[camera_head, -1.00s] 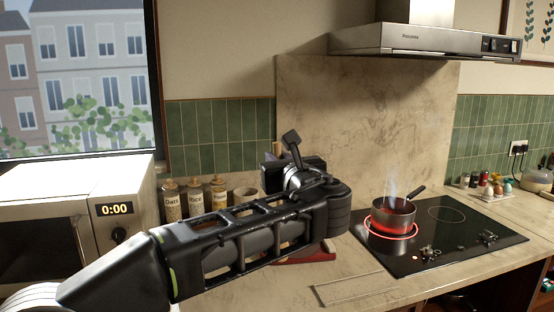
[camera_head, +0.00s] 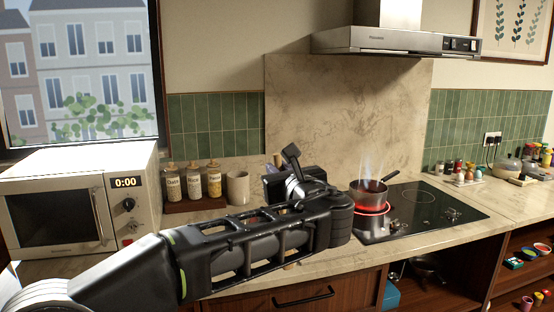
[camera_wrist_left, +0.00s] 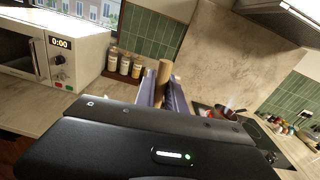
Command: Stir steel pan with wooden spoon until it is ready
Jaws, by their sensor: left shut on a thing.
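The steel pan (camera_head: 369,199) stands on a glowing red ring of the cooktop, its dark handle pointing to the upper right. Reddish contents show inside and steam rises from it. In the left wrist view the pan (camera_wrist_left: 226,113) is small, to the right of and beyond my gripper. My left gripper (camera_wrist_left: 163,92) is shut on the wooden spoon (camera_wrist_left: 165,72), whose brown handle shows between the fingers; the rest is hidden. In the head view my forearm hides most of this gripper (camera_head: 276,161), which is left of the pan and apart from it. My right gripper is out of view.
The black cooktop (camera_head: 440,212) has a free ring to the right of the pan. Jars (camera_head: 194,181) and a beige mug (camera_head: 238,187) stand at the back wall, right of the microwave (camera_head: 75,205). The range hood (camera_head: 395,41) hangs above. Open shelves (camera_head: 525,262) are at lower right.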

